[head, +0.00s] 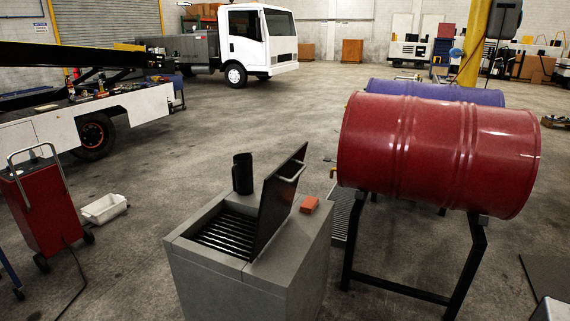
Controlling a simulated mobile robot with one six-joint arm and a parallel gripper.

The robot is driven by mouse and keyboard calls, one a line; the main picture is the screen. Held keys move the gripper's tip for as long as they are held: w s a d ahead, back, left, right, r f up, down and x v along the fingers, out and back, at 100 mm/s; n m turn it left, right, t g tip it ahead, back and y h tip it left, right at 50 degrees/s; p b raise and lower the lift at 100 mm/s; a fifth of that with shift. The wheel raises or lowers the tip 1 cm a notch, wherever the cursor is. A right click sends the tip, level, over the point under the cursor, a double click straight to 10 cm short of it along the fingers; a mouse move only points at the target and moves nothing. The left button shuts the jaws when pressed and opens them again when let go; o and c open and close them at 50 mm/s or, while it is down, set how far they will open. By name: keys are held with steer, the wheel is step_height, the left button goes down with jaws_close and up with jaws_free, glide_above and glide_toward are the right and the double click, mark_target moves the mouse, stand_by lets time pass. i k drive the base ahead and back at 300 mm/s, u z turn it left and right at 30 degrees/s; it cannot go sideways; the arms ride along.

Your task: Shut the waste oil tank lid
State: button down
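The waste oil tank (245,292) is a grey box in the lower middle of the head view. Its dark lid (272,212) stands raised, tilted up from the right side of the opening. A light bar handle (294,171) shows near the lid's upper edge. Under the lid, the opening shows a black slatted grate (225,232). A black cylinder (243,174) stands at the tank's back edge. An orange-red block (310,204) lies on the tank top, right of the lid. My gripper is not in view.
A red drum (435,152) on a black stand (400,290) is close on the tank's right, with a blue drum (440,92) behind. A red wheeled unit (35,205) and a white tub (104,208) are at left. Open floor lies behind the tank.

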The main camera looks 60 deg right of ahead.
mark_target(279, 188)
steer(key=u, duration=0.25)
steer(key=k, duration=1.75)
steer(key=z, duration=0.5)
steer(key=i, duration=1.05)
steer(key=u, duration=0.1)
